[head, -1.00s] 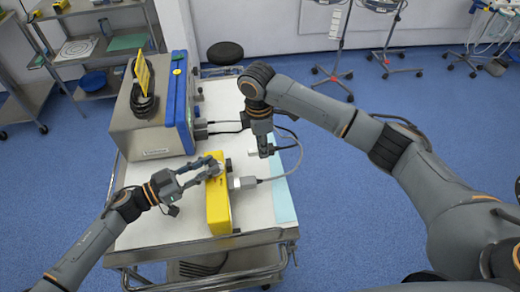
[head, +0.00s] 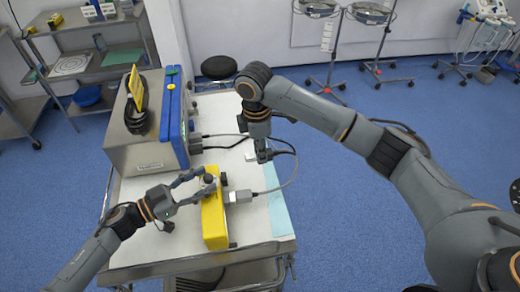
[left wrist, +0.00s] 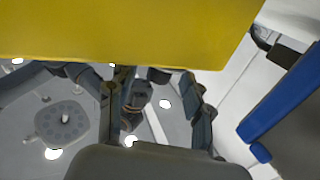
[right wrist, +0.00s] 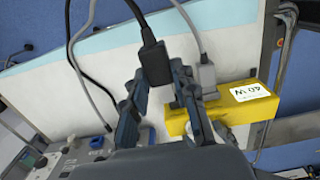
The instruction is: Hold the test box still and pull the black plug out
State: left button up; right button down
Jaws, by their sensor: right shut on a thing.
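The yellow test box (head: 214,222) stands on the trolley's white top; its side also shows at the right in the right wrist view (right wrist: 180,123). In the left wrist view, the box (left wrist: 130,35) fills the top above the spread fingers. My right gripper (right wrist: 158,88) is shut on the black plug (right wrist: 155,62), which is apart from the box, its cable leading away. A grey plug (right wrist: 207,80) sits at the box's side; it also shows in the head view (head: 240,196).
A steel device (head: 140,150) with a blue-edged front and a yellow tag (head: 137,88) stands at the back left of the trolley top. Cables run from it across the white surface. A light blue strip (head: 280,205) lies along the right edge.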

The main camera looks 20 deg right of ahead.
pick_arm(q)
jog(key=v, duration=1.2)
